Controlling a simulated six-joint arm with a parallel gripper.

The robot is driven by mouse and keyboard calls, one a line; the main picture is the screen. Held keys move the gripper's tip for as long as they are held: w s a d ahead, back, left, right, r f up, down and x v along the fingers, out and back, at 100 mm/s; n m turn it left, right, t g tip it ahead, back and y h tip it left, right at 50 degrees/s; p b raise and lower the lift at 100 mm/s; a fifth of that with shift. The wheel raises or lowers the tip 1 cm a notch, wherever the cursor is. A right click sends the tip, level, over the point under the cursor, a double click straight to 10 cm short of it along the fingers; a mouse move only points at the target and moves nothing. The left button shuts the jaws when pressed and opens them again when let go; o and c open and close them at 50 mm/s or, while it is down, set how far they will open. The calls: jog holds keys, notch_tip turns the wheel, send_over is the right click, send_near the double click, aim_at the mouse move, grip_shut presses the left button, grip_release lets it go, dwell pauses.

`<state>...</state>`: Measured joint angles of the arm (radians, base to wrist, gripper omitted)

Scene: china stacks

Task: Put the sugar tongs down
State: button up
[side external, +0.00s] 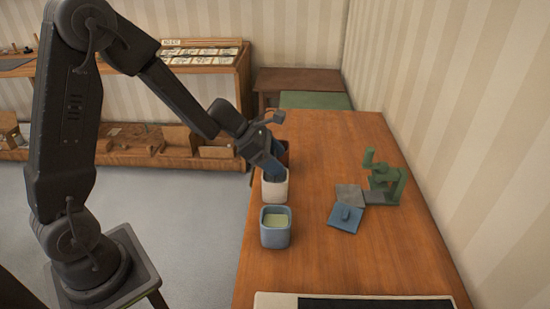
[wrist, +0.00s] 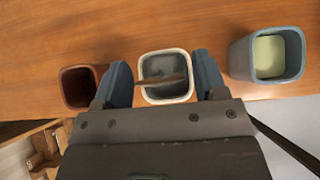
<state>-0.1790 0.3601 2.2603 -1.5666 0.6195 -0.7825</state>
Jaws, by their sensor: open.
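My gripper (side external: 266,166) is above the white square cup (side external: 275,187) at the left side of the wooden table. In the wrist view my gripper (wrist: 162,66) is open, its blue fingers apart on either side of the white cup (wrist: 146,62). A thin brownish bar (wrist: 165,80) lies across the grey inside of this cup; it may be the sugar tongs, but I cannot tell for sure. I see nothing clearly held between the fingers. My arm hides part of the white cup's far side in the side view.
A brown cup (wrist: 77,88) is beside the left finger. A blue cup (side external: 275,228) with pale green contents stands in front. To the right are a blue lid (side external: 345,217), grey squares (side external: 350,195) and a green stand (side external: 384,180). The table's front middle is clear.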

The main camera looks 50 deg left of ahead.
jog(key=v, duration=1.3)
jog(key=shift+s+a+r, duration=0.2)
jog(key=shift+r, duration=0.1)
jog(key=s+d+r+m+y, duration=0.2)
jog(key=s+d+m, duration=0.3)
jog(key=m, duration=0.8)
jog(key=s+d+r+m+y, duration=0.2)
jog(key=s+d+m+y, duration=0.2)
jog(key=s+m, duration=0.8)
jog(key=shift+d+r+m+g, duration=0.25)
jog(key=shift+d+m+g, duration=0.15)
jog(key=shift+m, duration=0.6)
jog(key=shift+s, duration=0.1)
